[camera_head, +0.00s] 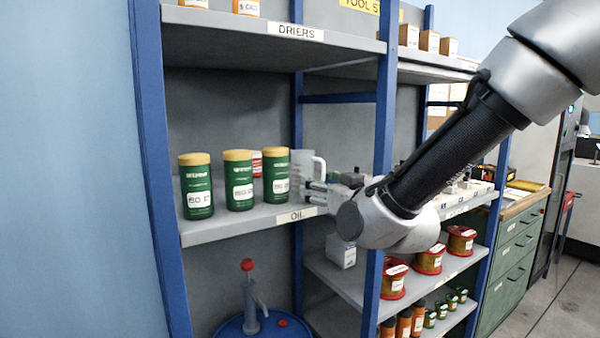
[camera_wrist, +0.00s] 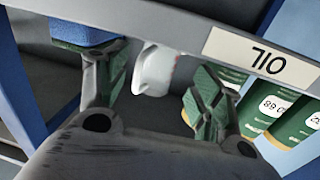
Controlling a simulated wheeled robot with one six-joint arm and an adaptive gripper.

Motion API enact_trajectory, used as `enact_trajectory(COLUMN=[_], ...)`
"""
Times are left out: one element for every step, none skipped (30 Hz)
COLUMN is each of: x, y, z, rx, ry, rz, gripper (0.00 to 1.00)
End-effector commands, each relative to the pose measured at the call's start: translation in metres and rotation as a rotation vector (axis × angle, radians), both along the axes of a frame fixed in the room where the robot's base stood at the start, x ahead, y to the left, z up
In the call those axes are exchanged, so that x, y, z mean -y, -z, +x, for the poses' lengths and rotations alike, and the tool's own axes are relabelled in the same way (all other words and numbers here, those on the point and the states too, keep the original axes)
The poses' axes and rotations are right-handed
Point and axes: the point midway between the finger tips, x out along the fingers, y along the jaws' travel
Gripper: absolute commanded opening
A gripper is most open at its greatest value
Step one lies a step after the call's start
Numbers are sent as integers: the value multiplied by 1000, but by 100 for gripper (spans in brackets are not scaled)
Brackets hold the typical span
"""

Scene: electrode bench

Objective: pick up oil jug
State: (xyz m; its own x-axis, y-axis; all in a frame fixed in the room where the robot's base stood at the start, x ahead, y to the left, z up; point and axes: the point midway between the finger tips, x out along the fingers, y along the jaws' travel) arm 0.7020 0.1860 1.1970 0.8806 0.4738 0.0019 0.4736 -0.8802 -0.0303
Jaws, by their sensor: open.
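The oil jug (camera_head: 300,165), pale with a white handle, stands on the shelf labelled OIL, right of the green cans. My gripper (camera_head: 314,196) reaches in from the right at the shelf's front edge, close to the jug, and partly covers its lower part. In the wrist view the white jug (camera_wrist: 154,70) shows beyond and between the two spread, green-padded fingers of my gripper (camera_wrist: 155,95). The gripper is open and holds nothing. Whether a finger touches the jug cannot be told.
Several green cans with yellow lids (camera_head: 239,180) stand left of the jug. A blue upright post (camera_head: 384,120) is close to my arm. The OIL shelf edge (camera_head: 240,228) and the DRIERS shelf (camera_head: 230,32) bound the bay. A blue drum with a pump (camera_head: 250,305) stands below.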

Motion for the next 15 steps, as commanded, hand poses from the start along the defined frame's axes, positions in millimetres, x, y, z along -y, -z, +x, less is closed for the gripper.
enact_trajectory(x=[0,-1,-2,-3,-5,-7,-9,-11,-13,-15,-17,-21,-23,-26,-30], y=[0,0,1,1,1,0,0,1,0,-1,-1,-3,-4,-5,-6], z=[0,1,4,6,9,13,16,20,24,27,30,35,39,44,49], rx=[-1,-1,-1,-2,-2,-2,-2,-3,-2,-2,-2,-1,-1,-1,-2], ry=[0,0,0,1,1,1,1,1,0,0,1,1,1,1,1], rz=[0,0,0,-1,-1,0,0,-1,-1,-1,-1,0,0,0,0], gripper=[66,66,66,66,66,66,66,66,66,66,66,66,66,66,66])
